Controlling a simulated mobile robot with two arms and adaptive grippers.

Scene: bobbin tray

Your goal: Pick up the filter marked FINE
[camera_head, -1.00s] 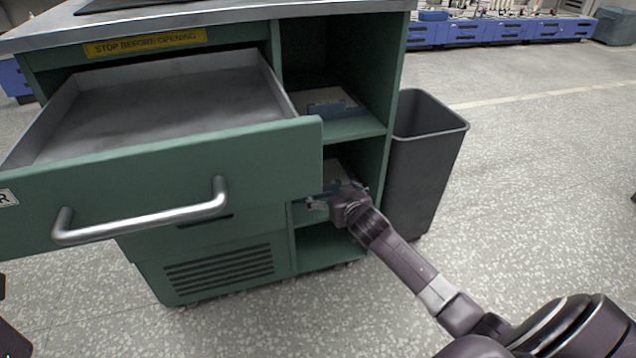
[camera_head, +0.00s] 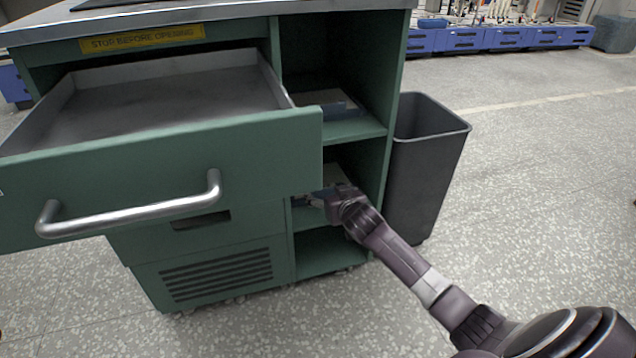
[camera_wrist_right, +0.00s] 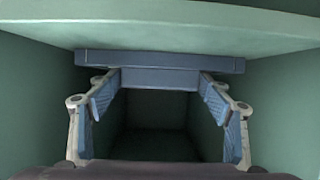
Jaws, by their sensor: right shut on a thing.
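A blue-grey piece (camera_wrist_right: 160,62), seemingly the filter, shows in the right wrist view as a wide flat bar with a narrower block below it. No marking on it is legible. My right gripper (camera_wrist_right: 160,82) is shut on the block's two ends, with one finger pad at each side. In the head view my right gripper (camera_head: 322,200) reaches into the middle open shelf of the green cabinet, and what it holds is largely hidden there. My left gripper is not in view.
The green cabinet's large drawer (camera_head: 120,180) stands open left of my right arm. An upper shelf (camera_head: 350,130) holds another flat blue-grey thing (camera_head: 335,108). A dark bin (camera_head: 425,175) stands close on the right. The floor right of the bin is clear.

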